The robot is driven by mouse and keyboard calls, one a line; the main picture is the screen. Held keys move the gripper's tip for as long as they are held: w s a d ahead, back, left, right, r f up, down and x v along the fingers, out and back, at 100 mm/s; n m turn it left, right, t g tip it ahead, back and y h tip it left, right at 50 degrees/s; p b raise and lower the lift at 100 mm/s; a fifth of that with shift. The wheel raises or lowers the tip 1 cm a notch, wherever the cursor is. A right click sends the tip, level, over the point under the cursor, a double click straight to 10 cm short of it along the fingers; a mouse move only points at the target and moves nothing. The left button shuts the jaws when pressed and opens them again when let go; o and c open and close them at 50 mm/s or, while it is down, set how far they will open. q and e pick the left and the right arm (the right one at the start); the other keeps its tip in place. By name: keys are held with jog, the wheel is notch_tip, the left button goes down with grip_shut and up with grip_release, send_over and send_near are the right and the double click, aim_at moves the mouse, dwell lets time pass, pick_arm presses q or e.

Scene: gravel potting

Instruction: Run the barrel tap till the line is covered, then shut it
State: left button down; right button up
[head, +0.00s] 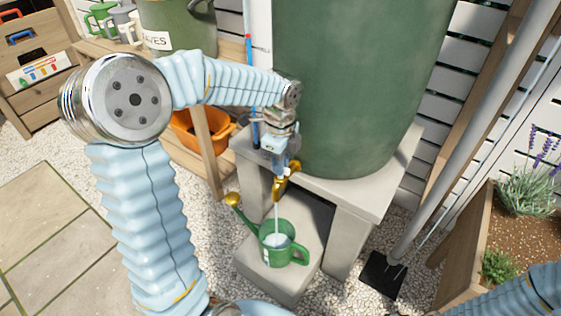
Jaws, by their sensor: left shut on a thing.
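The green barrel (355,80) stands on a grey stone stand (375,200). Its brass tap (280,187) is low on the front, with a pale stream of water (276,212) falling from it. The stream drops into a green watering can (291,254) on a low slab below, its spout pointing left. Pale water shows inside the can; I cannot make out a line there. My left gripper (284,166) is at the top of the tap, shut on its handle, which it mostly hides. My right gripper is out of view; only part of that arm shows at the lower right.
A wooden bench (205,155) with an orange tub (195,135) is left of the stand. A thin blue tube (248,48) with a red part runs upright beside the barrel. A grey downpipe (450,130) and a planter (462,245) are at right. Gravel surrounds the stand.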

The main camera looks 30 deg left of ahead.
pick_arm(q)
jog(key=n, duration=1)
jog(key=shift+n, duration=0.4)
dwell(0.4)
jog(key=c, duration=1.1)
grip_release()
jog(key=shift+c, duration=0.2)
notch_tip(320, 180, up, 14)
jog(key=p, duration=0.2)
